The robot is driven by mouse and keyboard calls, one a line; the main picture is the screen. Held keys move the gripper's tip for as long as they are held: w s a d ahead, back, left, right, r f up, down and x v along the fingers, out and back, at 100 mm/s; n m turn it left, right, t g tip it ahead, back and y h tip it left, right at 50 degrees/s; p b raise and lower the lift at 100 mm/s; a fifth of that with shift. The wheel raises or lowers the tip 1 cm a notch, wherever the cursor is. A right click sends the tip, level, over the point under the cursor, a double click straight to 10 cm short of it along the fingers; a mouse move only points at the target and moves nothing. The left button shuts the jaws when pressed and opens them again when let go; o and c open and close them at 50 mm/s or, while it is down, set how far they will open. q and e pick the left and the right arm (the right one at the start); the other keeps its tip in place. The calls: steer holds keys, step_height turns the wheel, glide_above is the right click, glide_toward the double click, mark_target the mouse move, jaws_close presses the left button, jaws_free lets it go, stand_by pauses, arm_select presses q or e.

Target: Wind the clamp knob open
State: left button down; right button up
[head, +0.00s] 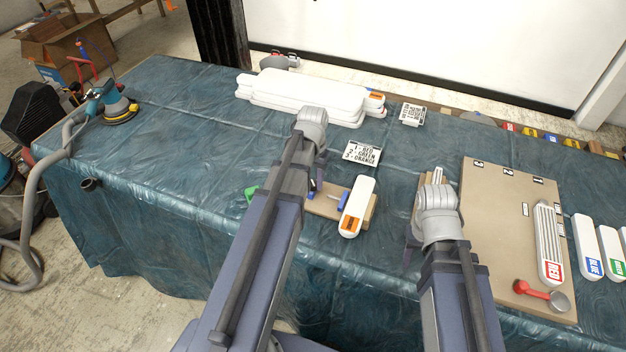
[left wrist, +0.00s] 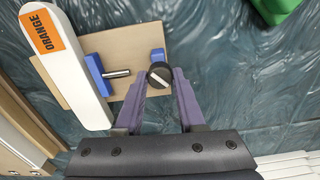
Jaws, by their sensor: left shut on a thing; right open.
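The clamp's round black knob (left wrist: 160,76) with a white bar mark sits between the fingertips of my left gripper (left wrist: 163,84), which is shut on it. A silver screw (left wrist: 118,73) and a blue jaw (left wrist: 97,76) lie left of the knob in the left wrist view. A blue block (left wrist: 157,56) stands just above the knob. The clamp's wooden base (head: 325,208) carries these parts. A white piece labelled ORANGE (left wrist: 62,60) rests against the blue jaw.
A brown board (head: 490,215) at right holds a piece labelled RED (head: 549,245) and a red-handled tool (head: 530,289). White BLUE (head: 587,247) and GREEN (head: 611,252) pieces lie beside it. White slabs (head: 305,92) and an order card (head: 362,153) lie behind.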

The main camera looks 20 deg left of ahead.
arm_select(q)
steer(key=n, duration=1.2)
steer(key=shift+n, duration=0.4)
steer(key=n, duration=1.2)
steer(key=shift+n, duration=0.3)
steer(key=c, duration=0.5)
jaws_free()
steer(key=shift+r, duration=0.15)
arm_select(e)
steer(key=shift+r, duration=0.15)
